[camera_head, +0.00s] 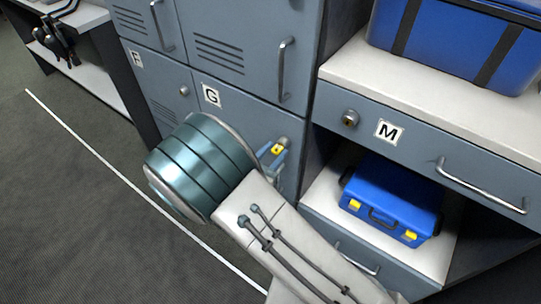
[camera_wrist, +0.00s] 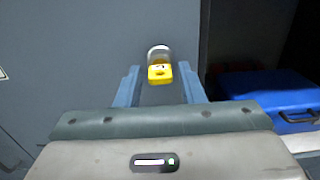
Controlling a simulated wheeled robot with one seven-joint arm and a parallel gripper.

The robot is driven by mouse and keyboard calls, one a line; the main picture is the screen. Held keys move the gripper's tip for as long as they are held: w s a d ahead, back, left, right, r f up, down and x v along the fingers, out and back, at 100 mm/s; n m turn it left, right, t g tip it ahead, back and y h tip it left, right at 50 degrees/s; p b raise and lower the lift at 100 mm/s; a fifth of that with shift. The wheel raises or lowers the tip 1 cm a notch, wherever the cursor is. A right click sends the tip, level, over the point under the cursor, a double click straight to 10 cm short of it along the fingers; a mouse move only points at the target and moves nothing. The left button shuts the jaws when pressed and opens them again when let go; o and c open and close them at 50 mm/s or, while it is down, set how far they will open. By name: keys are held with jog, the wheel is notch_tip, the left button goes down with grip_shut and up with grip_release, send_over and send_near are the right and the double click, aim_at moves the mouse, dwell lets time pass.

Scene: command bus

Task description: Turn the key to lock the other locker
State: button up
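A yellow key (camera_head: 278,149) sits in the round metal lock (camera_head: 284,141) on the door of grey locker G (camera_head: 232,104). In the wrist view the yellow key (camera_wrist: 159,75) is straight ahead, below the silver lock (camera_wrist: 158,53). My gripper (camera_wrist: 158,68) is open, with one blue finger on each side of the key and visible gaps between. In the head view my gripper (camera_head: 271,155) is partly hidden by my arm. The neighbouring locker (camera_head: 150,80) at left has a lock (camera_head: 184,90) with no yellow key visible.
Open floor (camera_head: 60,200) lies at left.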

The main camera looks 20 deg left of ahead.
jog(key=c, duration=0.6)
jog(key=shift+r+p, duration=0.1)
jog(key=shift+p, duration=0.4)
